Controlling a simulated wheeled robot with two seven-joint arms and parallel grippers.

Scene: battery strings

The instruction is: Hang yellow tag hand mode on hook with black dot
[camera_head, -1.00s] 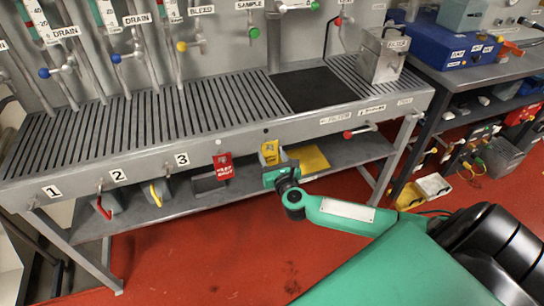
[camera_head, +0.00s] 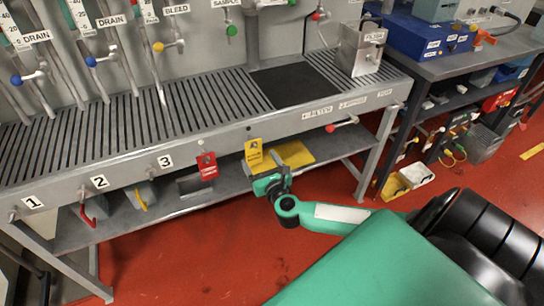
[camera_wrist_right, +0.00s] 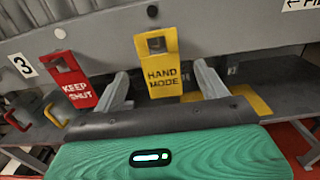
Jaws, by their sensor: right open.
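The yellow tag (camera_head: 253,154), lettered HAND MODE in the right wrist view (camera_wrist_right: 163,74), hangs upright against the front of the bench. Its slot is around a hook (camera_wrist_right: 156,44), and the black dot (camera_wrist_right: 152,11) is just above it. The black dot also shows in the head view (camera_head: 249,128). My right gripper (camera_head: 273,172) is open just in front of and below the tag. In the right wrist view its two grey fingers (camera_wrist_right: 164,84) stand apart on either side of the tag, with gaps showing. My left gripper is not in view.
A red KEEP SHUT tag (camera_head: 207,166) hangs just left of the yellow tag. Red (camera_head: 89,214) and yellow (camera_head: 141,199) handles sit further left by the number labels. A lower shelf with a yellow sheet (camera_head: 296,155) lies behind my gripper. The red floor in front is clear.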

